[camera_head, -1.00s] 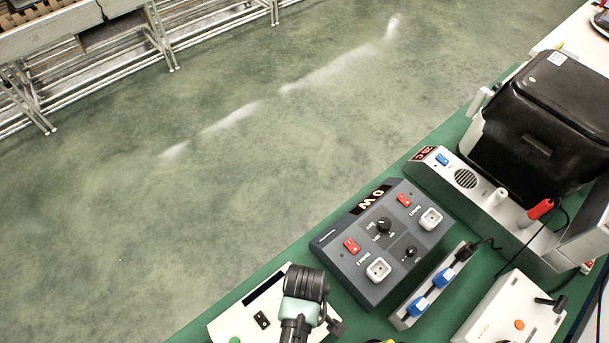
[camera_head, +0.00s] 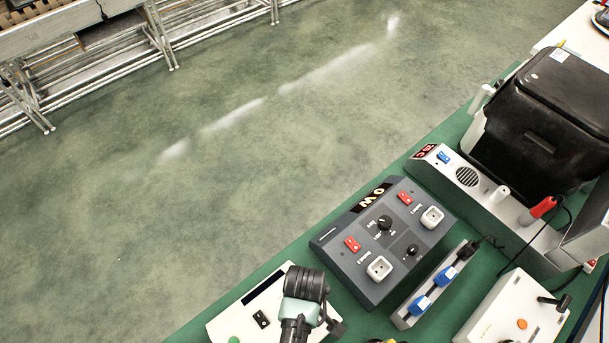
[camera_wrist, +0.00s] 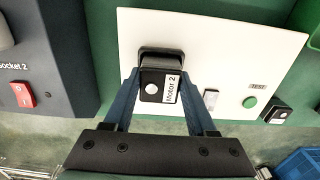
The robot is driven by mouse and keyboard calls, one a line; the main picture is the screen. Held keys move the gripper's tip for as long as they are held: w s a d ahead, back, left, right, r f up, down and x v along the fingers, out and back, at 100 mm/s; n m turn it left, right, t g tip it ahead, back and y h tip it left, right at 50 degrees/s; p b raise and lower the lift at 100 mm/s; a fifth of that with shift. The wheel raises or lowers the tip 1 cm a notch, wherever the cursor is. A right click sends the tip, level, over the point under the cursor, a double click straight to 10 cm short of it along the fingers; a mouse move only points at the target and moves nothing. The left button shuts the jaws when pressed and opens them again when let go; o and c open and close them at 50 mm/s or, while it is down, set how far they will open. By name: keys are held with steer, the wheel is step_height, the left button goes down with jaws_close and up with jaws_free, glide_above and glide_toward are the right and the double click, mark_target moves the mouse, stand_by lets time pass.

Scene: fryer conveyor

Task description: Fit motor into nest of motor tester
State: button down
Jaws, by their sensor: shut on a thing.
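The motor (camera_wrist: 155,85), a dark block with a white "Motor 2" label and a light round face, is between the two blue fingers of my gripper (camera_wrist: 160,92) in the wrist view. The fingers are shut on its sides. The motor is over the white panel of the motor tester (camera_wrist: 215,40), beside a dark rim; I cannot tell whether it sits in the nest or above it. The nest is hidden by the motor. In the head view the tester (camera_head: 222,325) is at the bottom edge, partly covered by my arm; the gripper and held motor are hidden there.
The tester has a green button (camera_wrist: 249,102) and a small display (camera_wrist: 258,86). Another dark labelled block (camera_wrist: 277,114) is at its edge. A black bin (camera_head: 545,120) is farther off.

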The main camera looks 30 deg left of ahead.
steer(key=shift+c, duration=0.6)
jaws_free()
steer(key=shift+f, duration=0.1)
steer(key=shift+r+p, duration=3.05)
steer(key=shift+p, duration=0.05)
step_height(320, 180, up, 13)
steer(key=b, duration=0.2)
